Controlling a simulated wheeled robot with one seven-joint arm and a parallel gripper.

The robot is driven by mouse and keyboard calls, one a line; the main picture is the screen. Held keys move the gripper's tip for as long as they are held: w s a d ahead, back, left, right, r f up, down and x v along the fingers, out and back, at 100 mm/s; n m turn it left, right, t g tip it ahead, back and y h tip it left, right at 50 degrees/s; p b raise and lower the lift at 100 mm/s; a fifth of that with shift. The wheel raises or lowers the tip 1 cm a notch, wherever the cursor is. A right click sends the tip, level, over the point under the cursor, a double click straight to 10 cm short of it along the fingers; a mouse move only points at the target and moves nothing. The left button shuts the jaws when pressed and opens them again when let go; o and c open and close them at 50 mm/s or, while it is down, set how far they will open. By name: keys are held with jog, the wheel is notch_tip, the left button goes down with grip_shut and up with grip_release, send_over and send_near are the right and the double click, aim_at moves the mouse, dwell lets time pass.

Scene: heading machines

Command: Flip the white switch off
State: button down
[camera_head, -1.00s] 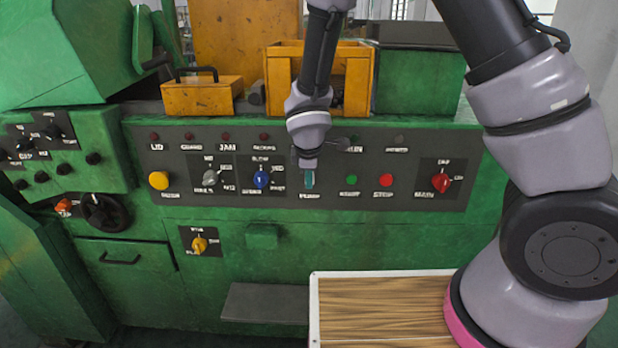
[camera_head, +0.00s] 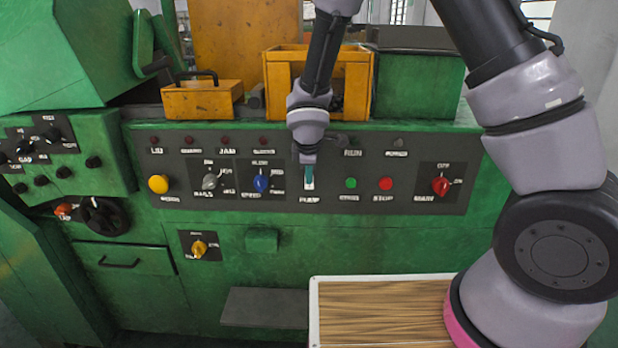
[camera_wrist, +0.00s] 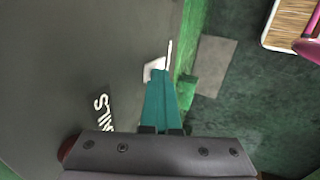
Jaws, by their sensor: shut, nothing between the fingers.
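The white switch (camera_head: 309,184) is on the dark control panel, just above the PUMP label, partly covered by my gripper. It also shows in the wrist view (camera_wrist: 153,68), as a white piece at the fingertips. My gripper (camera_head: 309,175) has teal fingers that are shut and empty. It points at the panel right at the switch. In the wrist view the closed fingertips (camera_wrist: 160,76) overlap the edge of the white piece. I cannot tell whether they touch it or which way the switch is tilted.
A blue knob (camera_head: 261,183) and a grey knob (camera_head: 210,182) are left of the switch. A green button (camera_head: 351,183), a red button (camera_head: 386,184) and a red knob (camera_head: 440,186) are to its right. A grey ledge (camera_head: 264,307) juts out below the panel.

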jog(key=shift+r, duration=0.8)
